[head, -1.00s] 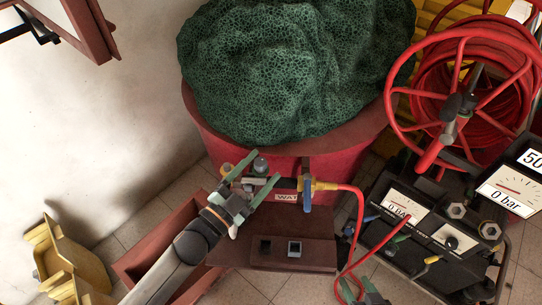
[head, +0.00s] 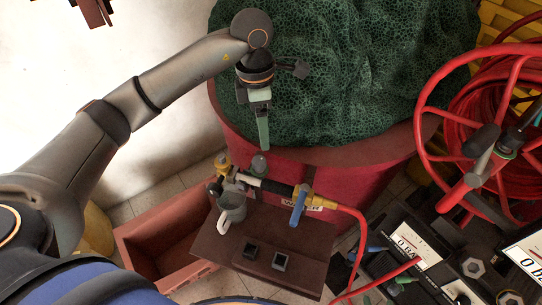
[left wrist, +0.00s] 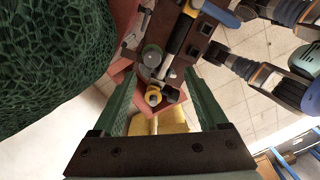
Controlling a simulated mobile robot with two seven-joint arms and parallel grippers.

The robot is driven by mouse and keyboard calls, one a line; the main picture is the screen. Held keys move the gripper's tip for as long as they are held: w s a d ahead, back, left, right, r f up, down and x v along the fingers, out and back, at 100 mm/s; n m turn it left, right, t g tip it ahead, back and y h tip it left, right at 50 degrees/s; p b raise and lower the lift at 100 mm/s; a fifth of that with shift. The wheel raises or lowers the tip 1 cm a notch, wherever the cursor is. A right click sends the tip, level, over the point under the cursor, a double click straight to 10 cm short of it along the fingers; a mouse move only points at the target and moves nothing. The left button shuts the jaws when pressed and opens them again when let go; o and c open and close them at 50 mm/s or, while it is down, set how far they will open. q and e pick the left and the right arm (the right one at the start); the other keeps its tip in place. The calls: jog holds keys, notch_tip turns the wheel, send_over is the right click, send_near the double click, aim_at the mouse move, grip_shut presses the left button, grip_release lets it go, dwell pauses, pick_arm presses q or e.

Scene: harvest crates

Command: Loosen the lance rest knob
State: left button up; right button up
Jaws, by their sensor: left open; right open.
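The lance rest stands on a dark red-brown shelf (head: 225,255) against the red tub. A grey round knob (head: 260,166) sits on its far side, beside the black lance (head: 277,186) with brass fittings. The knob also shows in the left wrist view (left wrist: 152,60), ahead of and between the fingertips. My left gripper (head: 264,146) reaches over the green netting and points down, its tips just short of the knob. Only one green finger shows clearly in the head view. The left wrist view (left wrist: 157,82) shows both fingers apart with nothing between them. My right gripper is not visible.
The red tub (head: 375,180) holds a heap of dark green netting (head: 350,70). A grey cup-shaped part (head: 232,207) is near the lance. A blue-handled valve (head: 300,205) joins a red hose (head: 360,235). A gauge box (head: 410,245) and red reel wheel (head: 470,190) stand right.

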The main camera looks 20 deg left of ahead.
aim_at(259, 160)
pick_arm(q)
jog(key=shift+y, duration=0.4)
jog(key=f, duration=0.4)
jog(key=a+f, duration=0.1)
jog(key=f, duration=0.6)
jog(key=shift+w+a+f+p, duration=0.2)
jog(key=shift+a+f+p, duration=0.05)
jog(key=shift+f+p, duration=0.15)
jog(key=shift+c, duration=0.2)
grip_shut()
